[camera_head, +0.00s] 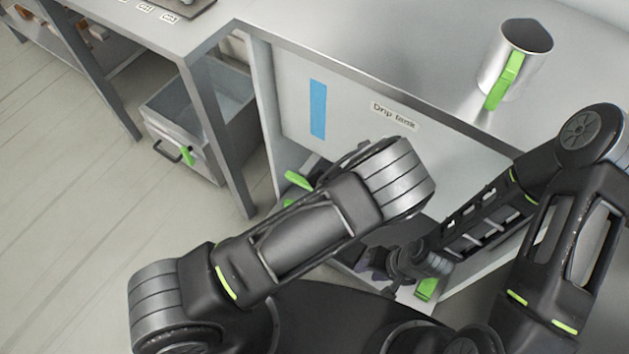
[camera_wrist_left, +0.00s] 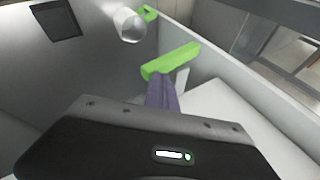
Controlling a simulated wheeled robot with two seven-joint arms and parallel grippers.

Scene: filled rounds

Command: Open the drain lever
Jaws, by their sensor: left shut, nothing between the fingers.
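A bright green lever-like bar (camera_wrist_left: 172,60) lies just beyond the fingertips of my left gripper (camera_wrist_left: 162,88) in the left wrist view. The gripper is shut and empty; its tips overlap the bar's lower edge, and I cannot tell whether they touch. A green piece, probably this bar, shows inside the open bay under the counter in the head view (camera_head: 298,180). My left forearm hides much of the bay and my left gripper there. My right gripper (camera_head: 374,264) is low in front of the bay, small and dark; its finger opening is unclear.
A metal jug (camera_head: 515,62) with a green handle stands on the counter (camera_head: 400,45). Another green piece (camera_head: 428,288) is low near my right arm. A grey drawer (camera_head: 200,120) stands open at left. White bay walls (camera_wrist_left: 255,95) closely flank my left gripper.

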